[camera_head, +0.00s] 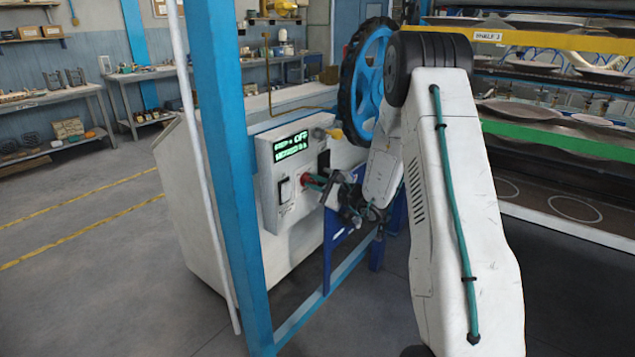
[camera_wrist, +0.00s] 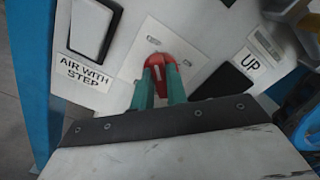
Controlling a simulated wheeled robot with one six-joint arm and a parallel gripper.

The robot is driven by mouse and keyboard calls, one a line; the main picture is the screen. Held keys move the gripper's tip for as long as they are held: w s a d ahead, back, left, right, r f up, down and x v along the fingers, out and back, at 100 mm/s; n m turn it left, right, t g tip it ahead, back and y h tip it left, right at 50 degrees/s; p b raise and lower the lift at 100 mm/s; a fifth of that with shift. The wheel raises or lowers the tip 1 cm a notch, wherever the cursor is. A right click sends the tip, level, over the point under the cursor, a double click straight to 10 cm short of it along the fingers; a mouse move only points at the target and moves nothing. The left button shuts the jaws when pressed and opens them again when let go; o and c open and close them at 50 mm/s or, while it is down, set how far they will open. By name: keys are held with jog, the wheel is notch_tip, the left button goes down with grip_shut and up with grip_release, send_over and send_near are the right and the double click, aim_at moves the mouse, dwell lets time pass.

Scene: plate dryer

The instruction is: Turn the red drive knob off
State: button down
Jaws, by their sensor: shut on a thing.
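The red drive knob (camera_wrist: 155,64) sits on a white control panel, seen from close up in the wrist view. In the head view the knob (camera_head: 305,179) shows as a small red spot low on the control box (camera_head: 284,160). My gripper (camera_wrist: 158,78) has its two green fingers at the knob, one on each side of its raised grip, shut on it. In the head view my gripper (camera_head: 317,183) reaches the box from the right. A green display (camera_head: 291,144) above reads something like "OFF" on its top line; the rest is hard to read.
A rocker switch (camera_wrist: 95,25) near an "AIR WITH STEP" label (camera_wrist: 84,71) lies left of the knob. A dark button (camera_wrist: 224,82) by an "UP" label (camera_wrist: 251,65) lies right. A blue post (camera_head: 222,150) stands left of the box. A blue handwheel (camera_head: 367,75) is above right.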

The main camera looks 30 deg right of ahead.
jog(key=shift+d, duration=0.15)
jog(key=c, duration=1.4)
grip_release()
jog(key=v, duration=0.7)
jog(key=shift+s, duration=0.35)
